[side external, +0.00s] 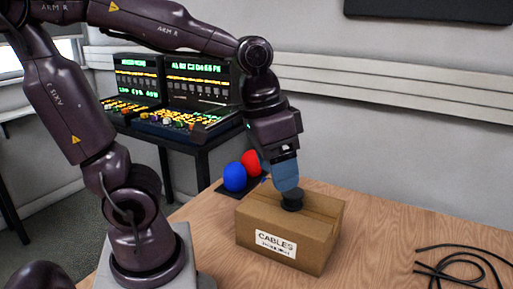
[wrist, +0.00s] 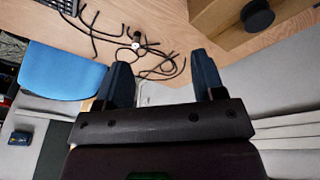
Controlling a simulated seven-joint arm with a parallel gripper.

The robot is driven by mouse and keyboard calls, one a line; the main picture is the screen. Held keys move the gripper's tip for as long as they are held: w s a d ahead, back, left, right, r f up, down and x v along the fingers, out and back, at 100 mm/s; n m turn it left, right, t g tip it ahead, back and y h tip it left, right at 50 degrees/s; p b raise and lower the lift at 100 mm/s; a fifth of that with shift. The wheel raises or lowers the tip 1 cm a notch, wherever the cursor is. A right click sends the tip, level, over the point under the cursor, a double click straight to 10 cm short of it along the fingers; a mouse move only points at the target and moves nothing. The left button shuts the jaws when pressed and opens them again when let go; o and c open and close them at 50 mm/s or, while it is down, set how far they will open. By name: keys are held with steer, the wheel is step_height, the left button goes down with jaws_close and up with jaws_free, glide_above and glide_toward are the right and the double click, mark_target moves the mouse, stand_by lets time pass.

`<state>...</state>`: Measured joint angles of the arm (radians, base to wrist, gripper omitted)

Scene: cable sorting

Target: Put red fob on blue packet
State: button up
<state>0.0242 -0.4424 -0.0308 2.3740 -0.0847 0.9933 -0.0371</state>
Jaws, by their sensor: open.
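I cannot make out a red fob or a blue packet for sure in either view. A red rounded thing (side external: 254,162) and a blue rounded thing (side external: 235,177) stand side by side on a small dark base at the table's far edge in the side view. My gripper (side external: 284,183) points down above the cardboard box, close to the black knob on its top; I cannot tell whether they touch. In the wrist view my gripper (wrist: 162,72) has its two dark blue fingers wide apart, with nothing between them.
The cardboard box (side external: 276,238), labelled CABLES, has a black knob (side external: 291,201) on top; the knob shows upper right in the wrist view (wrist: 257,17). Black cables (side external: 462,264) lie at the table's right. A blue panel (wrist: 62,72) shows at left. Consoles (side external: 195,100) stand behind.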

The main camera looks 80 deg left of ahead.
steer(key=s+a+r+t, duration=0.2)
steer(key=t, duration=0.1)
steer(key=shift+s+a+r+y, duration=0.2)
steer(key=shift+s+r+y, duration=0.05)
steer(key=shift+s+y, duration=0.15)
